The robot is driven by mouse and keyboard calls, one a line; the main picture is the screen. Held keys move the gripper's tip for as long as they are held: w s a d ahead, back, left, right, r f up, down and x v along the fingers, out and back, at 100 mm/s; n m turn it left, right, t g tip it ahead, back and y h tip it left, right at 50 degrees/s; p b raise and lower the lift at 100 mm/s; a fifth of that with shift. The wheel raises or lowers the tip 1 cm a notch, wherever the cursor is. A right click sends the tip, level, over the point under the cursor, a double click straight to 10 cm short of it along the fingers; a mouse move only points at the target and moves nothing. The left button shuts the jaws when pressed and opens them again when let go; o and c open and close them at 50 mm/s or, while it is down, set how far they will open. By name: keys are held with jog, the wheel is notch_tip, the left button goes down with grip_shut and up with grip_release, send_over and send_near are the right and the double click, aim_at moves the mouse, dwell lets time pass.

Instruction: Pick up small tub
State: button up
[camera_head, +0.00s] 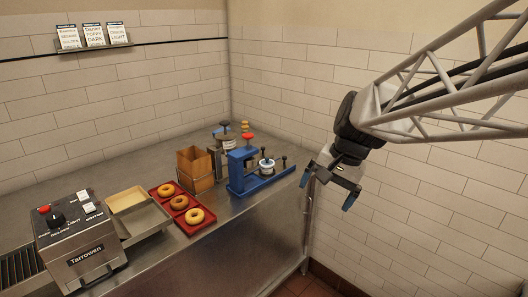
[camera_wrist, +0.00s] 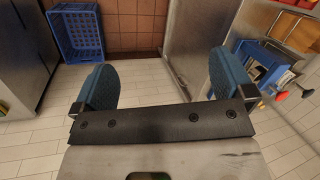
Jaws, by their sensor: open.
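I cannot tell for certain which thing is the small tub. A small round white-topped thing (camera_head: 266,166) sits in the blue press-like device (camera_head: 250,180) at the counter's right end; a similar one stands behind it, partly hidden. My gripper (camera_head: 328,190) hangs in the air to the right of the counter, past its end. In the wrist view its two blue fingers (camera_wrist: 165,82) are wide apart with nothing between them. The blue device shows at the right edge of the wrist view (camera_wrist: 265,58), apart from the fingers.
Red trays with several bagels (camera_head: 180,203), a brown bin (camera_head: 195,168), a cream-coloured tray (camera_head: 127,198) and a grey machine with knobs (camera_head: 78,240) stand on the steel counter (camera_head: 225,240). A blue crate (camera_wrist: 75,35) rests on the tiled floor. Air around my gripper is clear.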

jog(key=w+a+m+y, duration=0.2)
jog(key=w+m, duration=0.1)
jog(key=w, duration=1)
jog(key=m+y, duration=0.8)
jog(key=m, duration=0.2)
send_near(271, 162)
jog(key=shift+g, duration=0.4)
jog(key=x, duration=0.4)
jog(key=shift+w, duration=0.25)
jog(key=shift+a, duration=0.1)
jog(key=shift+x, duration=1.25)
jog(key=shift+x, duration=2.6)
